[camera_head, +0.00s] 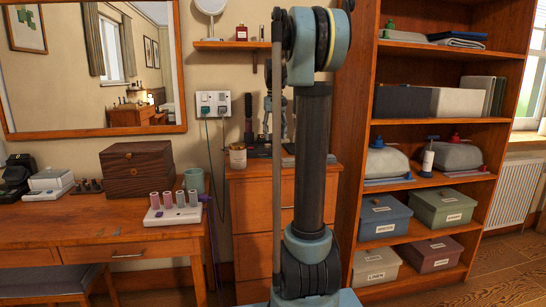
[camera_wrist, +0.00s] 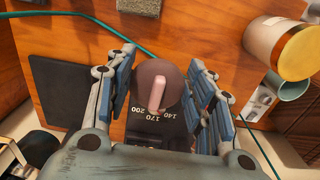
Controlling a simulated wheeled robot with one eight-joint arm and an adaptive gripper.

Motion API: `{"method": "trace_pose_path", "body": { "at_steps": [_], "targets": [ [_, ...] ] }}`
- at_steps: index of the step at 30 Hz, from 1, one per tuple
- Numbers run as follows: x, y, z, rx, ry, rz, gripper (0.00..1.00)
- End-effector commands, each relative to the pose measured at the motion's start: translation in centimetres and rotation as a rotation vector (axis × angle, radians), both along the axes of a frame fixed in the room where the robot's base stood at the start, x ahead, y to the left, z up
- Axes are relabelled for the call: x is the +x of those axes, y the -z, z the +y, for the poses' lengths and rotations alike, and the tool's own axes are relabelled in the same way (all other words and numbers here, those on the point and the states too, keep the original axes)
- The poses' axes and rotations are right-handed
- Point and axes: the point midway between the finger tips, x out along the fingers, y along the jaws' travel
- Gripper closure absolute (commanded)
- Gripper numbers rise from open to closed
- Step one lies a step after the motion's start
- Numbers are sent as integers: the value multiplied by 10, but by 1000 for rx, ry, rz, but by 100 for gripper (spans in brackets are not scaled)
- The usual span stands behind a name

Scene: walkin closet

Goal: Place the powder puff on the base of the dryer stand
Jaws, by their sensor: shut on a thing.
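My gripper (camera_wrist: 163,88) points down over the wooden top of the drawer cabinet, with its fingers on either side of a round brown puff with a pink band, the powder puff (camera_wrist: 156,90). It is shut on the puff. In the head view my gripper (camera_head: 267,112) is partly hidden by my arm, and I cannot make out the puff there. A dark flat slab (camera_wrist: 62,100), perhaps the dryer stand's base, lies left of the puff in the wrist view. A black part marked 140, 170, 200 (camera_wrist: 150,127) shows below the puff. I cannot tell whether they touch.
A gold-lidded jar (camera_head: 238,155) stands on the cabinet top (camera_head: 262,171), close to my gripper; it also shows in the wrist view (camera_wrist: 283,45). A grey block (camera_wrist: 139,7) lies at the top there. A green cord (camera_wrist: 80,18) crosses the top. A teal cup (camera_head: 194,181) stands left.

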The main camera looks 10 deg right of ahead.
Motion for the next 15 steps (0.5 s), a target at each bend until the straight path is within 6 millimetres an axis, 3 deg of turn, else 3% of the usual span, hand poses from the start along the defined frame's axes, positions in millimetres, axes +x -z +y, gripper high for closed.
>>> {"method": "trace_pose_path", "body": {
  "at_steps": [6, 15],
  "targets": [
    [0, 36, 8, 0, -11, 0, 63],
    [0, 57, 11, 0, -15, 0, 63]
  ]
}}
